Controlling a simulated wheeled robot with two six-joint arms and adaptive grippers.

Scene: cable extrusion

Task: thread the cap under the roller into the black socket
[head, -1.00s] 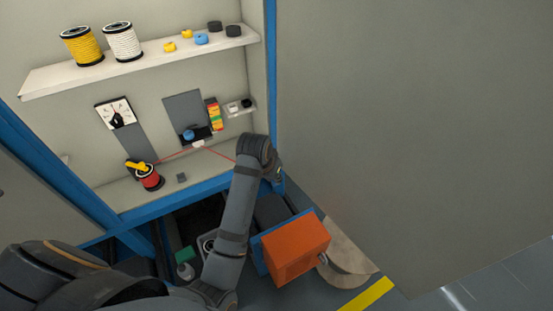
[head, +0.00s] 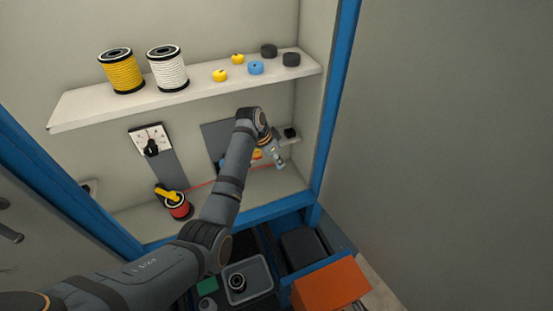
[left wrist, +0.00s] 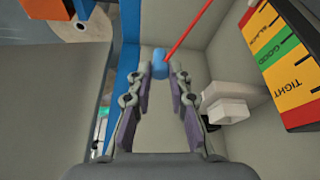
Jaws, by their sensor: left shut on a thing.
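My left gripper (head: 279,162) is at the right end of the work bay below the shelf. In the left wrist view its fingertips (left wrist: 160,74) are closed on a small blue cap (left wrist: 160,62). A red cable (left wrist: 190,32) runs from the cap up and to the right. In the head view the red cable (head: 203,185) runs from the red spool (head: 178,206) to the right, behind my arm. A black piece, apparently the socket (head: 290,132), sits on a white mount at the right wall. The roller is mostly hidden behind my arm; a blue bit (head: 220,164) shows beside it.
A shelf (head: 190,92) above holds a yellow spool (head: 121,72), a white spool (head: 167,68) and several loose caps. A dial panel (head: 150,142) is on the back wall. A tension gauge (left wrist: 283,62) and white block (left wrist: 228,103) are right of my fingers in the wrist view.

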